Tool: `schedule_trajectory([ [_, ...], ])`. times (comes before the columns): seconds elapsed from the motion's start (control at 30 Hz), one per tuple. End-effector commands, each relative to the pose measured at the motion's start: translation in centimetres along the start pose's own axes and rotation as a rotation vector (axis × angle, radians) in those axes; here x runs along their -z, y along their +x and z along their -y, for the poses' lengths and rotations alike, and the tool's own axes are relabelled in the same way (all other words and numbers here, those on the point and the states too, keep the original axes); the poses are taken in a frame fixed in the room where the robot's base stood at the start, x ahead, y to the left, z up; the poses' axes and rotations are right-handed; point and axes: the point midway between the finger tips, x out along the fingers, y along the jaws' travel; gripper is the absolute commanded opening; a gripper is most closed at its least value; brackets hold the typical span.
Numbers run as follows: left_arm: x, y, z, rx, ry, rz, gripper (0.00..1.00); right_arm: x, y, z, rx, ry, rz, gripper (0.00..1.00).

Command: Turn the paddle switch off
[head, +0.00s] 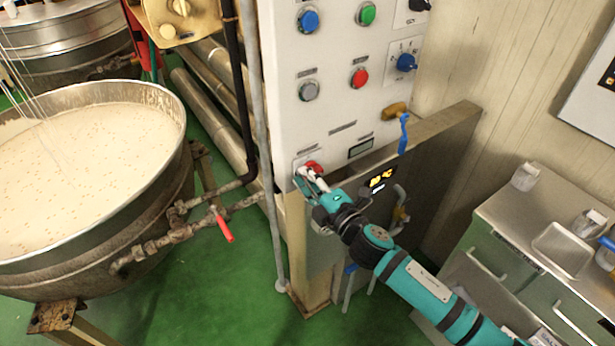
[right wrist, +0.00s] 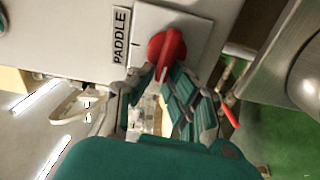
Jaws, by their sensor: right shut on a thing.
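The paddle switch is a red rotary knob (right wrist: 167,47) on a pale square plate (right wrist: 196,22), with a "PADDLE" label (right wrist: 121,35) beside it in the right wrist view. In the head view the red knob (head: 314,166) sits at the lower left of the white control panel (head: 338,98). My right gripper (head: 309,178) is at the knob, and its fingers (right wrist: 154,76) are shut on the knob's handle, partly hiding it. The handle slants in the right wrist view. My left gripper is not in view.
Blue, green, grey and red buttons and a blue selector (head: 406,62) are higher on the panel. A kettle of pale mixture (head: 90,175) stands left, with a red-handled valve (head: 224,228). A metal counter (head: 505,215) is at the right. Green floor (head: 225,290) is clear below.

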Motion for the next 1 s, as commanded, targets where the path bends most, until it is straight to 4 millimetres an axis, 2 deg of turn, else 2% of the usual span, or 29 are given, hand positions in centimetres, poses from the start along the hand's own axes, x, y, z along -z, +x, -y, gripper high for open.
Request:
schedule_trajectory([
  [0.3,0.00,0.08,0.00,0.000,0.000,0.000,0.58,0.01,-0.02,0.28,0.001,-0.080,-0.001,0.00],
  [0.73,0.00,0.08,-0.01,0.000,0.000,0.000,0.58,0.01,-0.03,0.33,0.002,-0.088,-0.001,0.00],
  [0.77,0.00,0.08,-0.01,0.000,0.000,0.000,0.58,0.01,-0.03,0.33,0.002,-0.088,-0.001,0.16],
  [0.8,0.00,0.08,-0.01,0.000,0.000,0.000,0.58,0.01,-0.03,0.33,0.002,-0.088,-0.001,0.21],
  [0.9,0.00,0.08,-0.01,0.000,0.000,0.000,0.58,0.00,-0.02,0.31,0.002,-0.087,0.000,0.34],
  [1.0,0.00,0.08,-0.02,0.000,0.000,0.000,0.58,0.00,-0.02,0.28,0.001,-0.087,0.000,0.36],
])
